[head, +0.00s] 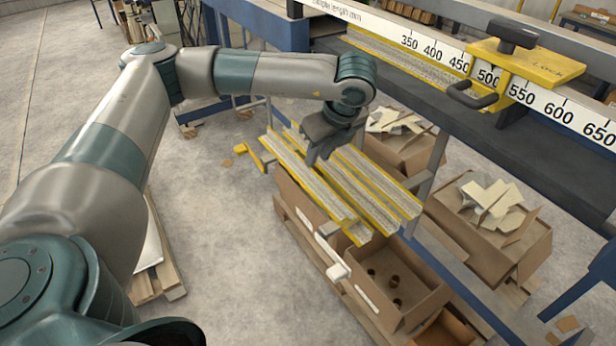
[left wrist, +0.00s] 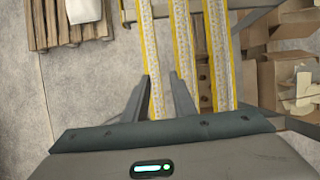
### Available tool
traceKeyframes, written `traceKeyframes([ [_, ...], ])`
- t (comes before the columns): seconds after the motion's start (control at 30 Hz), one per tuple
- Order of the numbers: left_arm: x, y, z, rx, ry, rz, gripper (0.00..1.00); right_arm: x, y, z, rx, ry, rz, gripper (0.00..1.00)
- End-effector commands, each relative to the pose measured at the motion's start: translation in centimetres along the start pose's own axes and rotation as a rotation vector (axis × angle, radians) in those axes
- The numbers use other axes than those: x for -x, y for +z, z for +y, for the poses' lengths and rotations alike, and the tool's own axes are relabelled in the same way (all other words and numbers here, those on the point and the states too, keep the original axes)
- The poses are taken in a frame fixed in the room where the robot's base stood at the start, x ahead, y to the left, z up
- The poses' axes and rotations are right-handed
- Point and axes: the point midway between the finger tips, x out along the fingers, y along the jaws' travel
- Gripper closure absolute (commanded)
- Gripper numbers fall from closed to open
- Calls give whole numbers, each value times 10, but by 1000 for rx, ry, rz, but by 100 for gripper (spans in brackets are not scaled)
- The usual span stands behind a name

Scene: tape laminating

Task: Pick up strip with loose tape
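Three long speckled grey strips with yellow edges lie side by side on a rack: a left strip (head: 312,187), a middle strip (head: 352,185) and a right strip (head: 385,187). I cannot tell which has loose tape. My left gripper (head: 318,155) is over the far part of the strips and hides some of them. In the left wrist view its open fingers (left wrist: 158,98) sit to either side of the left strip (left wrist: 147,35); the right finger overlaps the middle strip (left wrist: 181,35). Contact cannot be told. My right gripper is not in view.
A bench with a length scale (head: 430,47) and a yellow lock clamp (head: 525,62) stands at upper right. A cardboard box (head: 425,292) is under the rack; another box (head: 500,255) with scraps is right of it. Open floor (head: 235,260) lies left.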

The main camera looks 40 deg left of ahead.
Motion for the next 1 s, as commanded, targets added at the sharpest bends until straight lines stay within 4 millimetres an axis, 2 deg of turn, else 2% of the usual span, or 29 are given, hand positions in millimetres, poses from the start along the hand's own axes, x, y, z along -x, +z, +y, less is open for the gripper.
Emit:
traceKeyframes([
  [0.17, -8, 1, 1, 0, 1, 0, 76, 1, 1, 0, 0, 0, -2, 6],
  [0.4, -39, 3, 3, 2, 3, -1, 76, 1, 12, 1, 0, 1, -25, 6],
  [0.5, -48, 3, 3, 1, 2, 0, 76, 0, 10, 0, 0, 0, -18, 6],
  [0.7, -52, 3, 3, 1, 0, 0, 76, -1, -3, 0, 0, 0, 8, 6],
  [1.0, -52, 3, 3, 1, 0, 0, 76, -1, -4, 0, 0, 0, 10, 6],
])
